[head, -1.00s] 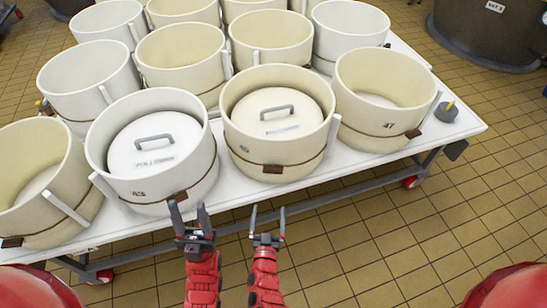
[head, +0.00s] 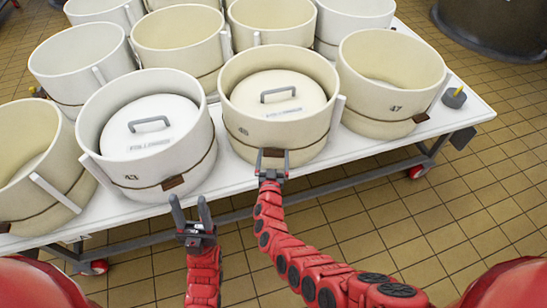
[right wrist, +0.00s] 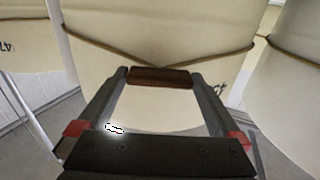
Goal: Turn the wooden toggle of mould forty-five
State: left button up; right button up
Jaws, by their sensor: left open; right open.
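The cream mould (head: 300,128) in the middle of the front row has a lid with a grey handle inside; its number is too small to read surely, between 43 and 47. Its brown wooden toggle (head: 272,162) sits low on the front, on a cord. In the right wrist view the toggle (right wrist: 160,77) lies level between my open fingertips, one at each end; I cannot tell whether they touch it. My right gripper (head: 272,153) is open at the toggle. My left gripper (head: 190,207) is open and empty, in front of the table below mould 43.
Mould 43 (head: 125,160) stands to the left, mould 47 (head: 385,115) to the right, both close by. More moulds stand behind on the white table (head: 330,150). A small grey weight with a yellow top (head: 455,97) is at the right edge. The tiled floor in front is clear.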

jog(key=c, duration=1)
